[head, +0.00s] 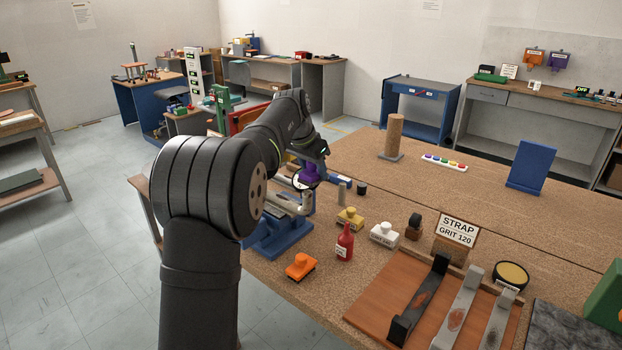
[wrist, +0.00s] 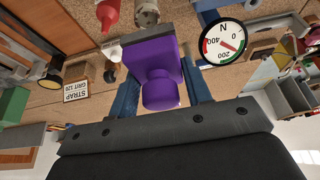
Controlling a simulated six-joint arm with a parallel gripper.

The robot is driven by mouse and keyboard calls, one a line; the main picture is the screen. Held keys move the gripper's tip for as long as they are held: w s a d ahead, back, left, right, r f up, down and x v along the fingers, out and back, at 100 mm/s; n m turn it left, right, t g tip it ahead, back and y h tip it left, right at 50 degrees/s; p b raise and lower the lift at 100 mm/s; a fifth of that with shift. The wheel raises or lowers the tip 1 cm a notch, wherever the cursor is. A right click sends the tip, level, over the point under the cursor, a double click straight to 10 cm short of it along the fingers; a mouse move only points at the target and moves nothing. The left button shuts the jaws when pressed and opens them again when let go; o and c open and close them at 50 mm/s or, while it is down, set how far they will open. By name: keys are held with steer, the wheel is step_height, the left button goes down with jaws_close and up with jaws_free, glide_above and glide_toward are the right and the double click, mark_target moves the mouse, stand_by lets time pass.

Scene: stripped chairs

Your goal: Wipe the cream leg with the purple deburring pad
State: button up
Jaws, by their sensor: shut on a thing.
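The purple deburring pad (wrist: 152,50) fills the middle of the wrist view, its round knob (wrist: 161,92) between the two blue fingers of my gripper (wrist: 163,88). My gripper is shut on the pad. In the head view the purple pad (head: 309,174) is small and partly hidden by my arm. The cream leg (head: 306,203) lies in a blue vise (head: 278,236), just below the pad. Its pale end (wrist: 147,12) shows beyond the pad's far edge in the wrist view. I cannot tell whether pad and leg touch.
A round dial (wrist: 222,43) is beside the pad. A wooden tray (head: 388,283) holds metal strips.

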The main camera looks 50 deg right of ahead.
steer(key=shift+r, duration=2.75)
steer(key=w+a+f+n+t+y, duration=0.1)
steer(key=w+a+f+n, duration=0.2)
steer(key=w+a+f, duration=0.45)
steer(key=w+a+f+n+t, duration=0.1)
steer(key=w+a+f+n, duration=0.25)
steer(key=w+a, duration=0.6)
steer(key=w+a+f+n+t+y, duration=0.1)
steer(key=w+a+f+n, duration=0.2)
steer(key=w+a+f, duration=0.6)
steer(key=s+a+f+n+y, duration=0.1)
steer(key=a+f, duration=0.3)
steer(key=a, duration=0.8)
steer(key=s+a+f+n+t, duration=0.1)
steer(key=a+f+n, duration=0.3)
steer(key=a, duration=0.8)
steer(key=s+a+f+n+y, duration=0.1)
steer(key=s+a+f+n, duration=0.2)
steer(key=a, duration=1)
steer(key=shift+s+f+t+y, duration=0.3)
steer(key=shift+s+f, duration=0.05)
steer(key=shift+f, duration=0.5)
steer(key=shift+n, duration=0.25)
